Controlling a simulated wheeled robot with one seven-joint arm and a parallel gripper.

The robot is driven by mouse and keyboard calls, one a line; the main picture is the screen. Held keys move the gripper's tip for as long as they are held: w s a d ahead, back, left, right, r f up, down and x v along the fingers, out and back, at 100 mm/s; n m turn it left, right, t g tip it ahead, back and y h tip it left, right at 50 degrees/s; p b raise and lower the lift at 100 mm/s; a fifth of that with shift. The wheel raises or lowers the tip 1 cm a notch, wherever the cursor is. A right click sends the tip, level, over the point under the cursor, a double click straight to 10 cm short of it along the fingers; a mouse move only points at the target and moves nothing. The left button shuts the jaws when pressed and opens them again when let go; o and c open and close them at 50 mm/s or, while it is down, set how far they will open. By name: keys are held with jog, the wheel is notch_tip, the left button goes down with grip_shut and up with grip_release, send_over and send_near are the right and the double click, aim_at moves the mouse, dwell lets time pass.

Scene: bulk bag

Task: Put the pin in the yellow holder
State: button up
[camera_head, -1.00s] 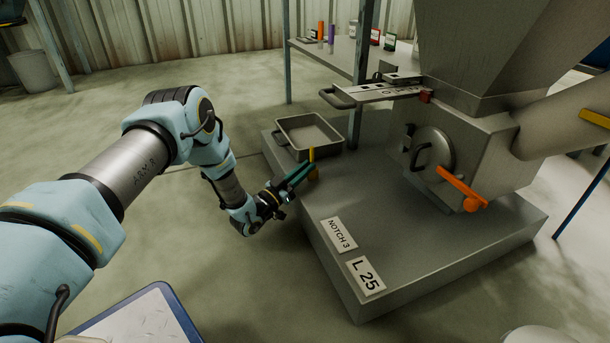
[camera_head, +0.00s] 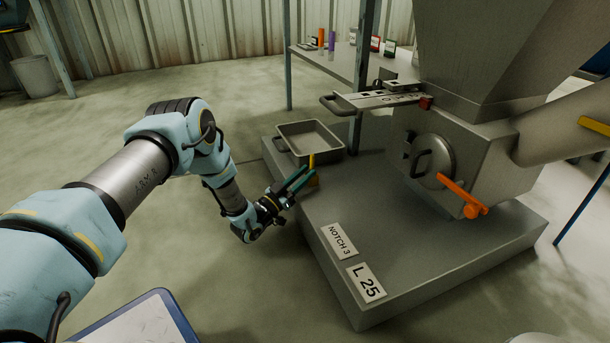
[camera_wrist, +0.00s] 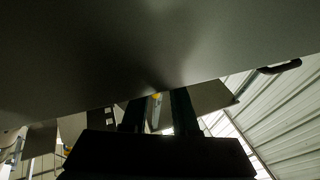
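The yellow holder (camera_head: 313,174) stands upright on the grey plinth, beside the metal tray; a yellow part also shows between my fingers in the wrist view (camera_wrist: 156,97). My gripper (camera_head: 306,178) has dark green fingers, spread apart, just left of the holder. Its fingertips are close to the holder; whether they touch it I cannot tell. I see nothing held between them. I cannot make out a separate pin at the holder. A small red piece (camera_head: 426,103) sits on the slide plate under the hopper; whether it is the pin I cannot tell.
The metal tray (camera_head: 283,143) lies behind the holder on the plinth (camera_head: 400,260). The slide plate's handle (camera_head: 335,106) juts left above it. An orange lever (camera_head: 462,196) sticks out of the machine at right. A shelf (camera_head: 340,62) with small items stands behind.

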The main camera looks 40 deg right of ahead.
jog(key=shift+o, duration=0.2)
jog(key=shift+s+a+f, duration=0.1)
jog(key=shift+s+f, duration=0.45)
jog(key=shift+f, duration=0.2)
jog(key=shift+r, duration=0.45)
jog(key=a+p, duration=0.9)
jog(key=a, duration=0.7)
jog(key=shift+w+a+f, duration=0.15)
jog(key=shift+a+f, duration=0.1)
jog(key=shift+a, duration=0.15)
